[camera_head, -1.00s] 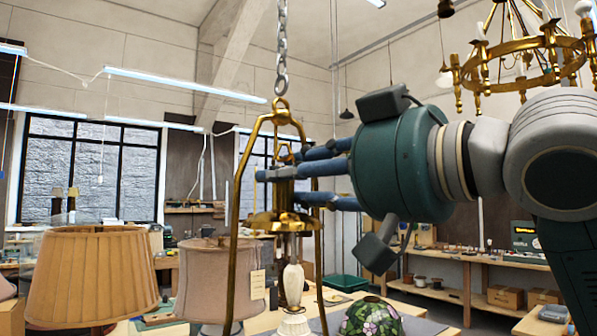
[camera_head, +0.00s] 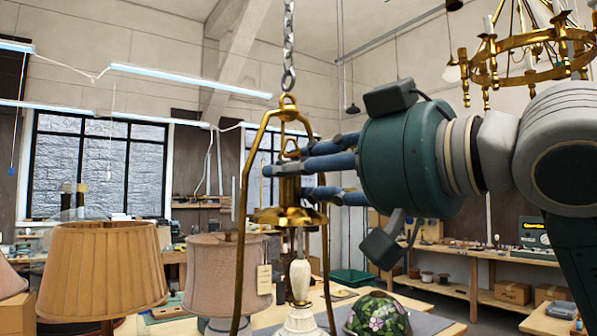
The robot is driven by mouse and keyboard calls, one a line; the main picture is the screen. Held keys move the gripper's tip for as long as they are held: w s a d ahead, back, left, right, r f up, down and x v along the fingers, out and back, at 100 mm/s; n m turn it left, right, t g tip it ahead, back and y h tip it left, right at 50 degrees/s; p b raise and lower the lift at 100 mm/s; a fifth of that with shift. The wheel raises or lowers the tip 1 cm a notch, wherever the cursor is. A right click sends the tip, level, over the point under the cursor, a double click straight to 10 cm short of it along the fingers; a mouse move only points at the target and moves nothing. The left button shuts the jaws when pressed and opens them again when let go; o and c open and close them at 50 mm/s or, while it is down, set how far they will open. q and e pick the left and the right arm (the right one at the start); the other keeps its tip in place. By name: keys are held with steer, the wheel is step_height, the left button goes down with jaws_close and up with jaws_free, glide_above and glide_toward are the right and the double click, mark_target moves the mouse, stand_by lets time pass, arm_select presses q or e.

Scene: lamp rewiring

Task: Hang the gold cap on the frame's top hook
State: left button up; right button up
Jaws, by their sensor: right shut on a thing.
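The brass frame (camera_head: 241,205) hangs from a chain (camera_head: 288,50), with its top hook (camera_head: 288,105) at the apex. The gold cap (camera_head: 285,215), a flared disc with a cylindrical neck, is inside the frame, below the apex. A small loop (camera_head: 292,149) shows above its neck; I cannot tell whether it touches the hook. My right gripper (camera_head: 290,174) comes in from the right, its blue-grey fingers shut on the cap's neck and partly hiding it. My left gripper is not in view.
A tan pleated lampshade (camera_head: 95,268) and a pinkish shade (camera_head: 225,275) stand at the lower left. A floral glass shade (camera_head: 377,316) and a white lamp base (camera_head: 300,285) are below. A brass chandelier (camera_head: 520,55) hangs at the upper right.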

steer(key=shift+w+a+f+b, duration=0.1)
steer(key=shift+f+b, duration=0.4)
steer(key=shift+f, duration=0.2)
stand_by(0.3)
steer(key=o, duration=1.3)
